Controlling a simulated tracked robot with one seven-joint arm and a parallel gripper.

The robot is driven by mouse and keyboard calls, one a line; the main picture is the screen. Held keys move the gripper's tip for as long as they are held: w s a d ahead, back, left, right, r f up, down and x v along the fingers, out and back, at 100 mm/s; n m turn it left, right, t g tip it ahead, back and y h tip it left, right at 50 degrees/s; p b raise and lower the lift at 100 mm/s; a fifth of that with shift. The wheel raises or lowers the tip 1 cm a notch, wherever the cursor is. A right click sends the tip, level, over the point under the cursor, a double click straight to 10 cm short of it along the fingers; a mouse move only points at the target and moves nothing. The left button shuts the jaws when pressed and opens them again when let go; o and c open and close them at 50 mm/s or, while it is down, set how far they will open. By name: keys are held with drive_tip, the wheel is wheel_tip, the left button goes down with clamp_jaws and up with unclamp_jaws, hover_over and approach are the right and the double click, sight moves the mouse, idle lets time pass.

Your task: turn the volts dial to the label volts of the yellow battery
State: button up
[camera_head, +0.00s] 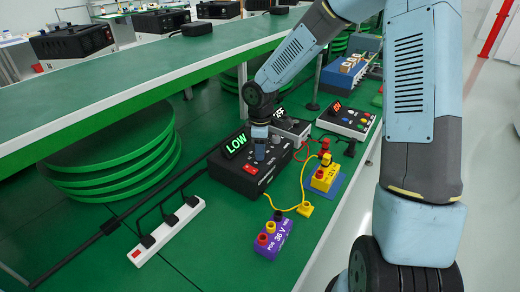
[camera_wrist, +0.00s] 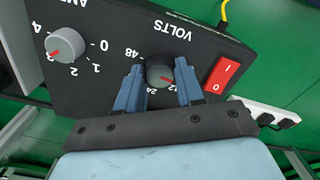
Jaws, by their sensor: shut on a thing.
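My gripper (camera_wrist: 158,82) is shut on the dial, with one blue finger on each side. In the head view my gripper (camera_head: 260,150) reaches down onto the black box (camera_head: 238,177), whose green display reads LOW. The gripper hides the dial there. The yellow battery (camera_head: 324,178) stands on a blue pad to the right; its label is too small to read surely.
An amps dial (camera_wrist: 65,45) and a red switch (camera_wrist: 222,74) flank the volts dial. A purple 36 V battery (camera_head: 272,238) stands in front. A yellow plug (camera_head: 305,209) and cables lie near the box. A white power strip (camera_head: 166,231) is at left.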

drive_tip(key=m, duration=0.6)
drive_tip(key=shift+w+r, duration=0.15)
drive_tip(key=shift+w, duration=0.1)
drive_tip(key=shift+m, duration=0.4)
drive_tip(key=o, duration=1)
drive_tip(key=shift+s, duration=0.1)
wheel_tip(320, 180, up, 14)
drive_tip(key=shift+f, duration=0.25)
